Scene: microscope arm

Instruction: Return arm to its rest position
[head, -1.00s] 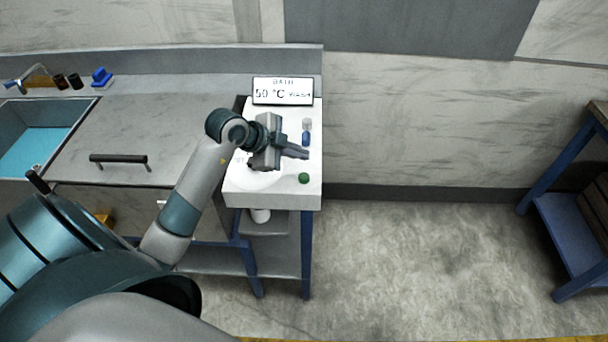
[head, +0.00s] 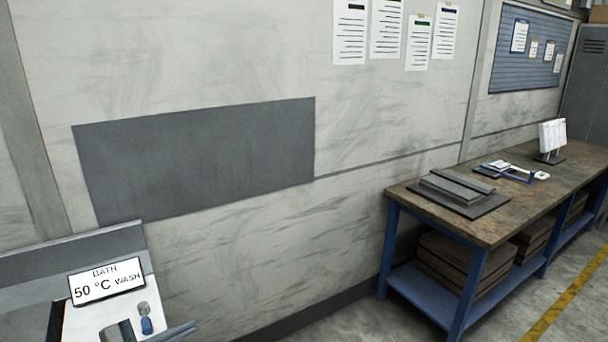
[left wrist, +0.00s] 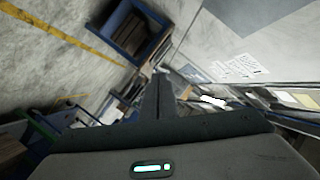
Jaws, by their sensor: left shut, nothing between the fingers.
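The rest of my left arm is below the edge of the head view. My right gripper is in neither view.
A sign (head: 105,281) reading "BATH 50 °C WASH" stands on the unit, beside a small blue item (head: 146,325). A workbench (head: 440,227) with a grey plate (head: 458,193) stands at right. Floor between them is clear.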

